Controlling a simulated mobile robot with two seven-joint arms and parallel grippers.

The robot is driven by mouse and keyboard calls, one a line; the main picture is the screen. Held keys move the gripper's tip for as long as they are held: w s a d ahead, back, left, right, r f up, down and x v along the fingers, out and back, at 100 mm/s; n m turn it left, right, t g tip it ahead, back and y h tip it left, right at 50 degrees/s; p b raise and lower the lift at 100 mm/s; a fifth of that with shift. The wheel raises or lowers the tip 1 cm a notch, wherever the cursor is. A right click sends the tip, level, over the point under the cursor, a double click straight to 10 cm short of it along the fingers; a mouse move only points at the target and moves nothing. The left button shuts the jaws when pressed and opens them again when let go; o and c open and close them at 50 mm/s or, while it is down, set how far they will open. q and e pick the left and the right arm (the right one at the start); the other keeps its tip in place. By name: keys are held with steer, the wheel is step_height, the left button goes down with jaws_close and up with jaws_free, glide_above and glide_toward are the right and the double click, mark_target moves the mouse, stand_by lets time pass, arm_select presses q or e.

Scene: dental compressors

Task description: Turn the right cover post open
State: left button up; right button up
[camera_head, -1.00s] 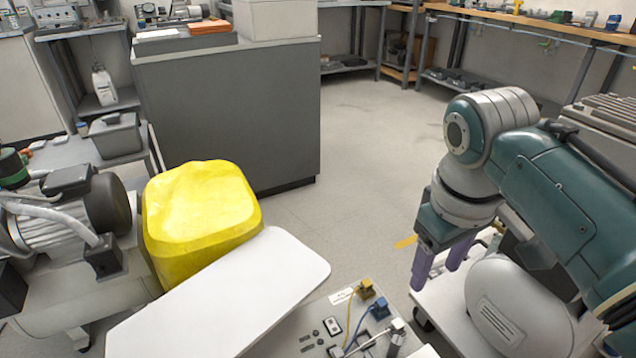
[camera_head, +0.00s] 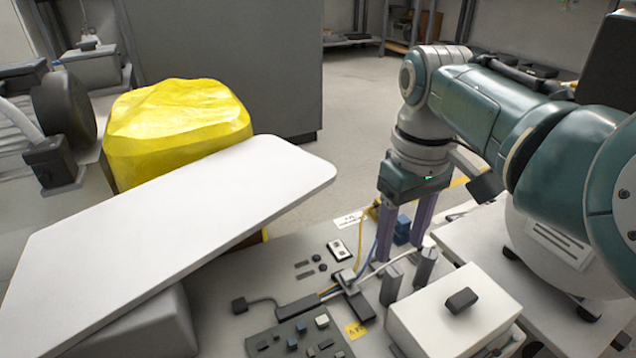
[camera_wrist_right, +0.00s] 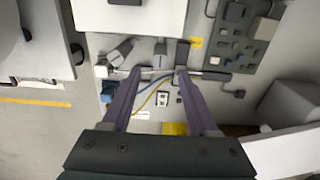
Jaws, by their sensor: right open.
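My left gripper is out of view.
A white box with a dark knob (camera_head: 455,318) sits in front of the posts. Blue and yellow cables and a metal bar (camera_head: 352,285) lie close to the left. A button panel (camera_head: 300,338) is further left. A white board (camera_head: 170,225) leans beside a yellow block (camera_head: 178,130).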

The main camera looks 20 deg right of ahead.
mark_target(394, 269)
step_height(394, 269, down, 8)
steer(key=b, duration=0.5)
steer(key=shift+f+b, duration=0.15)
steer(key=shift+b, duration=0.25)
jaws_close()
